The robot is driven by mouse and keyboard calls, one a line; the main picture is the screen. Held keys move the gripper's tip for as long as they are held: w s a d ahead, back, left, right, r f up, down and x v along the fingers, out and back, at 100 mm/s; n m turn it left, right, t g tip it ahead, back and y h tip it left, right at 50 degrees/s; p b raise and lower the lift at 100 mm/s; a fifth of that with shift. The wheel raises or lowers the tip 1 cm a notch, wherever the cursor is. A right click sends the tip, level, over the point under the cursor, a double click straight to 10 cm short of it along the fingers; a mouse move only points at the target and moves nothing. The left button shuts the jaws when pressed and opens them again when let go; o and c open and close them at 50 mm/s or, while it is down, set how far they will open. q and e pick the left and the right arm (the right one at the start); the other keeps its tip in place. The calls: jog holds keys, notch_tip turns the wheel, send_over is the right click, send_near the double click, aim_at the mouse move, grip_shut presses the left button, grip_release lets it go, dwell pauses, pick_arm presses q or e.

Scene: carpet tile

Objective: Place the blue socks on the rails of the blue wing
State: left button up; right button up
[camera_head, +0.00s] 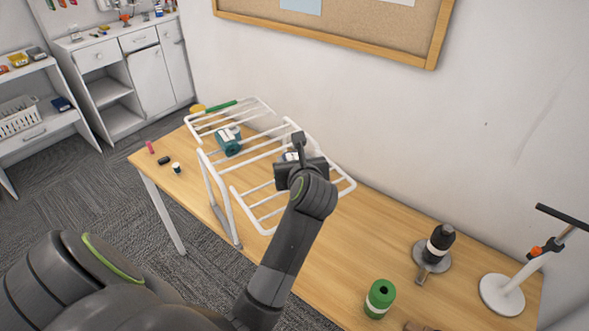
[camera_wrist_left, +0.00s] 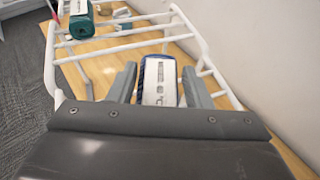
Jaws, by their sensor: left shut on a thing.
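The blue socks (camera_wrist_left: 160,80), a blue roll with a white printed label, sit between the two fingers of my left gripper (camera_wrist_left: 160,88). In the head view my left gripper (camera_head: 297,158) is over the near wing of the white drying rack (camera_head: 247,190), and it mostly hides the socks (camera_head: 289,156). I cannot tell whether the socks touch the rails. Rack rails (camera_wrist_left: 125,32) show beyond the gripper in the wrist view. No blue mark on a wing is clear. My right gripper is not in view.
A teal roll (camera_head: 229,141) lies on the rack's middle rails. A green bar (camera_head: 221,105) is at the far wing. Small items, including a red one (camera_head: 150,147), lie at the table's left. A green roll (camera_head: 380,298), black-topped object (camera_head: 440,242) and white-based stand (camera_head: 502,295) are right.

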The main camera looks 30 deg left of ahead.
pick_arm(q)
notch_tip(320, 180, down, 3)
jog(key=shift+r, duration=0.1)
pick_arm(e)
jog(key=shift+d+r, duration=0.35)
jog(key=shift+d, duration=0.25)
pick_arm(q)
jog(key=shift+f, duration=0.25)
jog(key=o, duration=1)
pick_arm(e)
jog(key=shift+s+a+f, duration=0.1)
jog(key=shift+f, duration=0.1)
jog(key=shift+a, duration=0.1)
